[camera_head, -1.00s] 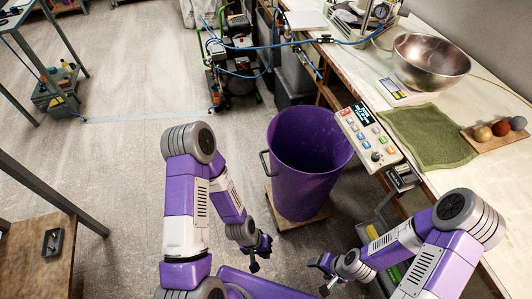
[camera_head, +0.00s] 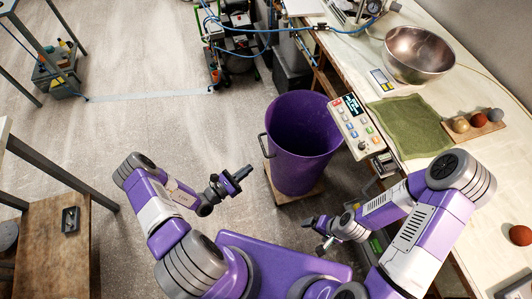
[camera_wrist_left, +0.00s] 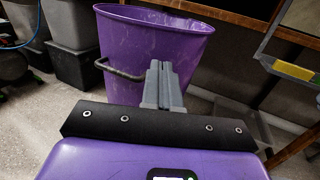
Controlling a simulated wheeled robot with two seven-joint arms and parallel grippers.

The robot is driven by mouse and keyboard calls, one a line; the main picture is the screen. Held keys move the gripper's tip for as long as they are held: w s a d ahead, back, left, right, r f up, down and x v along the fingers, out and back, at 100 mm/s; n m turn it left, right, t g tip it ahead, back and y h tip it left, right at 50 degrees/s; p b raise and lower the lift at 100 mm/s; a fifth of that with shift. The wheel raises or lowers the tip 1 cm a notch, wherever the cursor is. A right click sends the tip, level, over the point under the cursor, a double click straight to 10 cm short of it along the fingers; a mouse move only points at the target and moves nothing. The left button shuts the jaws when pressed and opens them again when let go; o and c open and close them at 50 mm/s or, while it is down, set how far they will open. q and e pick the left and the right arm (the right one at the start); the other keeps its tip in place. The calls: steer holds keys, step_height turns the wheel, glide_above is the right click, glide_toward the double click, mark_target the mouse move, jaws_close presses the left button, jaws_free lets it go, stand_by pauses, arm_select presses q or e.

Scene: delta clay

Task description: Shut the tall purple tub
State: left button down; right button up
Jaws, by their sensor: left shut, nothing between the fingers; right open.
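The tall purple tub (camera_head: 301,140) stands upright on a low wooden base (camera_head: 290,192), its top open and its inside visible. A dark handle (camera_head: 265,147) sticks out on its left side. No lid shows on it. My left gripper (camera_head: 245,171) is shut and empty, left of the tub and apart from it in the head view. In the left wrist view its closed fingers (camera_wrist_left: 163,82) point toward the tub (camera_wrist_left: 150,45), near the handle (camera_wrist_left: 115,69). My right gripper (camera_head: 308,221) is open and empty, in front of the tub, low near the bench side.
A bench on the right holds a control panel (camera_head: 356,126), green cloth (camera_head: 412,126), steel bowl (camera_head: 418,54) and a board (camera_head: 474,125) with balls. A wooden table (camera_head: 55,260) stands at left. A machine (camera_head: 235,45) stands behind. The floor left of the tub is clear.

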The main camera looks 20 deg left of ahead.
mark_target(279, 145)
arm_select(q)
steer(key=b+x, duration=0.2)
steer(key=x, duration=1.1)
steer(key=shift+w+f+b, duration=0.1)
steer(key=shift+f+b, duration=0.05)
steer(key=shift+b, duration=0.15)
steer(key=shift+w+d, duration=0.2)
steer(key=shift+w, duration=0.1)
